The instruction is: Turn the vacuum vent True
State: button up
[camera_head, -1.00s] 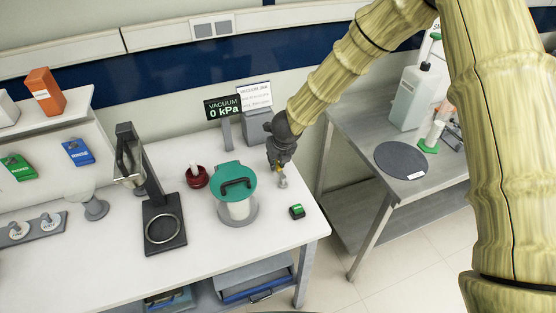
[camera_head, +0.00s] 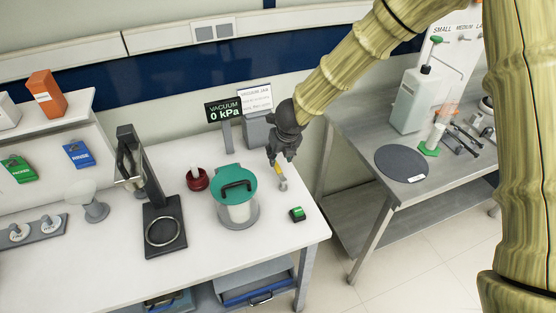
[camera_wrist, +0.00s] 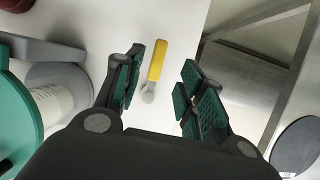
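The vacuum vent is a small lever with a yellow handle (camera_head: 279,170) and a pale round end, on the white bench right of the teal-lidded vacuum jar (camera_head: 237,198). In the wrist view the yellow handle (camera_wrist: 158,59) lies between the lines of my two fingers, its round end toward me. My gripper (camera_head: 280,158) is open and empty, with a wide gap between its green-padded fingers (camera_wrist: 162,85). It is just behind and above the lever and seems apart from it. The black vacuum display (camera_head: 223,109) reads 0 kPa.
A black and green button box (camera_head: 297,213) sits in front of the lever. A dark red pot (camera_head: 197,180) and a ring stand (camera_head: 164,225) are left of the jar. A grey side table (camera_head: 410,170) with a bottle (camera_head: 411,100) stands right, across a gap.

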jog(key=v, duration=0.5)
jog(key=shift+r, duration=0.35)
jog(key=shift+r, duration=0.1)
